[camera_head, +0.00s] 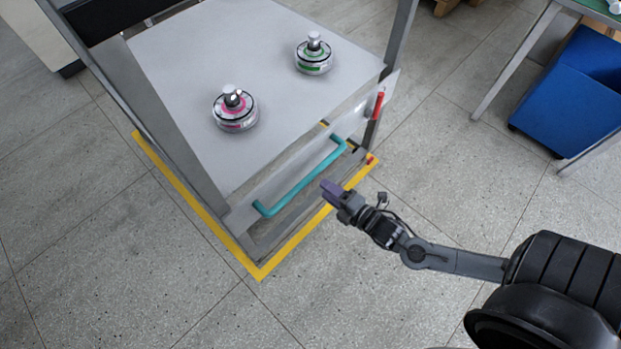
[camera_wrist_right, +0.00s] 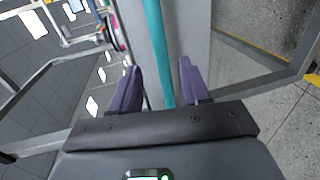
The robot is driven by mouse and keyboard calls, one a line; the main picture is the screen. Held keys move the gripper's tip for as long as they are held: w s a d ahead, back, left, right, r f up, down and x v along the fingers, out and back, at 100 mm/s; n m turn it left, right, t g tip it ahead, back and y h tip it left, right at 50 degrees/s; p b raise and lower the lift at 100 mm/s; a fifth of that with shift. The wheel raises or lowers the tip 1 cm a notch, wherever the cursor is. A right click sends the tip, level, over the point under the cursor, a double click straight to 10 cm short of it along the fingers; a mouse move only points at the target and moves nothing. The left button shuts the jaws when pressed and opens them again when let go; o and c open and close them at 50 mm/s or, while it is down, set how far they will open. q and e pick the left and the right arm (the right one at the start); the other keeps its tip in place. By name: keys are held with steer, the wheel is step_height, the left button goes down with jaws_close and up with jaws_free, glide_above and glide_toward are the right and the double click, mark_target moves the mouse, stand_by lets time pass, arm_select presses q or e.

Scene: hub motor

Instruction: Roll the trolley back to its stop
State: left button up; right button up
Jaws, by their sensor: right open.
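The trolley (camera_head: 180,60) has a flat grey top and stands inside a yellow floor outline. Its teal handle (camera_head: 300,183) runs along the near side. My right gripper (camera_head: 327,190) is just in front of the handle, near its right end. In the right wrist view, the open purple fingers (camera_wrist_right: 158,85) are spread with the teal handle (camera_wrist_right: 158,50) lying between them in the picture; I cannot tell whether they touch it. A stop for the trolley cannot be made out for certain. My left gripper is not in view.
Two hub motors, one pink-ringed (camera_head: 235,112) and one green-ringed (camera_head: 314,56), sit on the trolley top. A red lever (camera_head: 378,105) is at its right corner. A blue bin (camera_head: 575,90) stands under a table at right. The floor in front is clear.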

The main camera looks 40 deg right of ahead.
mark_target(309, 178)
steer(key=shift+w+a+f+b, duration=0.1)
steer(key=shift+w+f+b, duration=0.3)
steer(key=shift+w, duration=0.95)
steer(key=shift+w+a+f+b, duration=0.15)
steer(key=shift+w+b, duration=0.55)
steer(key=shift+w, duration=0.65)
steer(key=shift+w+d+f+b, duration=0.1)
steer(key=shift+w+f+b, duration=0.3)
steer(key=shift+w, duration=0.95)
steer(key=shift+r, duration=0.15)
steer(key=shift+c, duration=0.5)
jaws_close()
